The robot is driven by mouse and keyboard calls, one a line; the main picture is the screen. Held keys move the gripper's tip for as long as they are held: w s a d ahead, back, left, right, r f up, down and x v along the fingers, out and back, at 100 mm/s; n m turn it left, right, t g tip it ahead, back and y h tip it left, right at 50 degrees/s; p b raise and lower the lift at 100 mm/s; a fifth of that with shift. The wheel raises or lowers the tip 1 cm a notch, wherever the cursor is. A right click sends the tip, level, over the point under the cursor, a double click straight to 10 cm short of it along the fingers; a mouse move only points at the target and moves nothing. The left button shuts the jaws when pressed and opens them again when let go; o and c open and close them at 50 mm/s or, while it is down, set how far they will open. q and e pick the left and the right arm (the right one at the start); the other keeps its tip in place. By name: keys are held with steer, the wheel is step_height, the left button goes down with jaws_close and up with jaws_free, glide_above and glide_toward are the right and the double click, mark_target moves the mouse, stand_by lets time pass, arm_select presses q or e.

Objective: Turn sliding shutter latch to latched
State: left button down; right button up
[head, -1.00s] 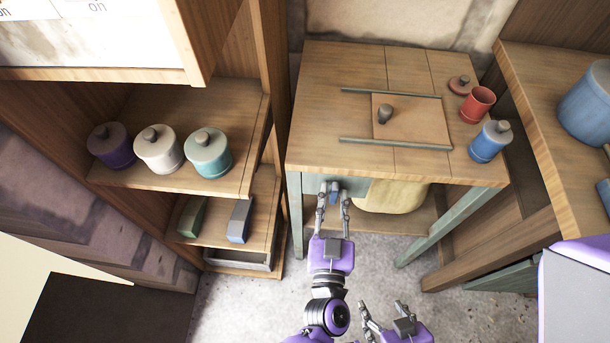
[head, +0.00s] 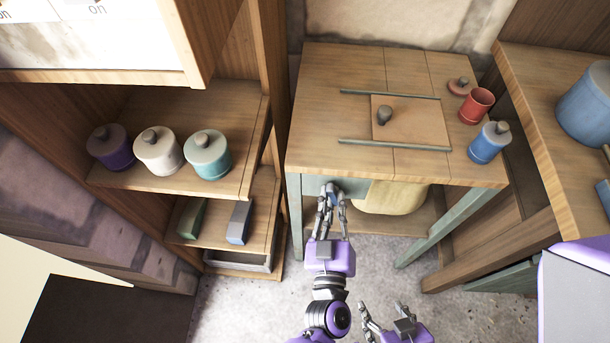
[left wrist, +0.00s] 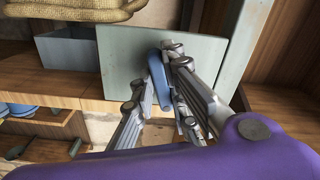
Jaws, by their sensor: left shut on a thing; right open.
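A grey-green panel (head: 355,187) sits under the front edge of the wooden table, with a blue bar-shaped handle on it that I take to be the latch (left wrist: 157,78). My left gripper (head: 331,192) is shut on this blue handle, with its fingers on either side of it in the left wrist view. The fingers hide much of the handle in the head view. A flat wooden shutter (head: 415,122) with a dark knob (head: 384,115) lies between two rails on the tabletop. My right gripper (head: 384,308) is open and empty, low in the head view.
A red cup (head: 476,106), a red lid (head: 460,86) and a blue lidded jar (head: 489,142) stand at the table's right side. A tan sack-like thing (head: 392,198) is below the table. Shelves with several jars stand left.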

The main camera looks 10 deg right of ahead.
arm_select(q)
steer(key=n, duration=0.4)
steer(key=shift+d+r+n, duration=0.15)
steer(key=shift+n, duration=0.25)
steer(key=n+b, duration=0.1)
steer(key=n, duration=0.2)
steer(key=shift+d+r+n, duration=0.1)
steer(key=shift+n, duration=1.1)
steer(key=shift+r+n+b, duration=0.15)
steer(key=shift+n+b, duration=0.2)
steer(key=shift+n, duration=0.6)
steer(key=shift+r+n+b, duration=0.1)
steer(key=shift+n+b, duration=0.25)
steer(key=shift+n, duration=0.6)
arm_select(e)
steer(key=shift+s+a+f, duration=0.1)
steer(key=shift+s+f, duration=0.15)
steer(key=shift+f, duration=0.35)
steer(key=shift+s+a+f, duration=0.1)
steer(key=shift+s+f, duration=0.15)
steer(key=shift+f, duration=0.3)
arm_select(q)
steer(key=c, duration=1.7)
jaws_free()
steer(key=shift+c, duration=0.2)
steer(key=v, duration=1.2)
arm_select(e)
steer(key=shift+s, duration=0.2)
